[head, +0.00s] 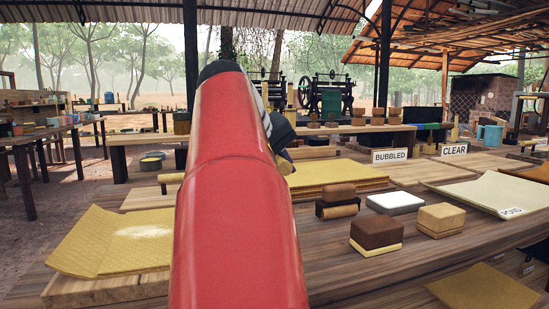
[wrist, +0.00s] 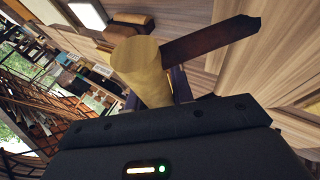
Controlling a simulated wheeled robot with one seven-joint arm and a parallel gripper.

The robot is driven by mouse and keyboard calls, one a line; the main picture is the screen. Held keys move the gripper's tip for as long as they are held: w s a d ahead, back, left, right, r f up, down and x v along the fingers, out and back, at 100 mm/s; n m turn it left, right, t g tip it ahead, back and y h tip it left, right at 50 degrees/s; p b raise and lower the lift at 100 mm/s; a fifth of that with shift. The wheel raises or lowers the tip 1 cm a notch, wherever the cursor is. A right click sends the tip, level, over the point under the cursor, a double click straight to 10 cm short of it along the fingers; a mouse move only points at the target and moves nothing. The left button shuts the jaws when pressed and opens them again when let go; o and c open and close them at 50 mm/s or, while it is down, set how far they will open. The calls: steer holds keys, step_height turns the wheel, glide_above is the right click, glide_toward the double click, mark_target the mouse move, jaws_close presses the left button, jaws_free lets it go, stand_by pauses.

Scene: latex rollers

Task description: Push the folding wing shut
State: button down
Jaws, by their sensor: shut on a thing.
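In the wrist view my gripper (wrist: 158,95) is shut on a pale tan cylinder (wrist: 140,62), whose round end faces up and left. A dark brown flat bar (wrist: 212,42) runs out to the upper right just beside the cylinder; I cannot tell if they touch. I cannot make out for sure which thing is the folding wing. In the head view my red arm covers the middle, and only a bit of the dark gripper end (head: 281,130) shows at its right edge.
A wooden bench (head: 330,262) spreads in front. On it lie yellow sheets (head: 120,238), a white block (head: 395,203), a brown-and-yellow block (head: 377,236), a tan block (head: 441,218) and a cream sheet (head: 490,190). Signs "BUBBLED" (head: 391,155) and "CLEAR" (head: 454,149) stand behind.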

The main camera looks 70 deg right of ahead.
steer(key=shift+s+d+f+b, duration=0.1)
steer(key=shift+d+f+b, duration=0.15)
steer(key=shift+f, duration=0.75)
steer(key=shift+d+f+b, duration=0.1)
steer(key=shift+f+b, duration=0.15)
steer(key=shift+f, duration=0.7)
steer(key=c, duration=1.6)
jaws_free()
steer(key=o, duration=0.4)
steer(key=shift+w+a+r, duration=0.1)
steer(key=shift+w+a, duration=0.1)
steer(key=shift+a, duration=0.15)
steer(key=shift+s+d+r, duration=0.15)
steer(key=shift+s, duration=0.05)
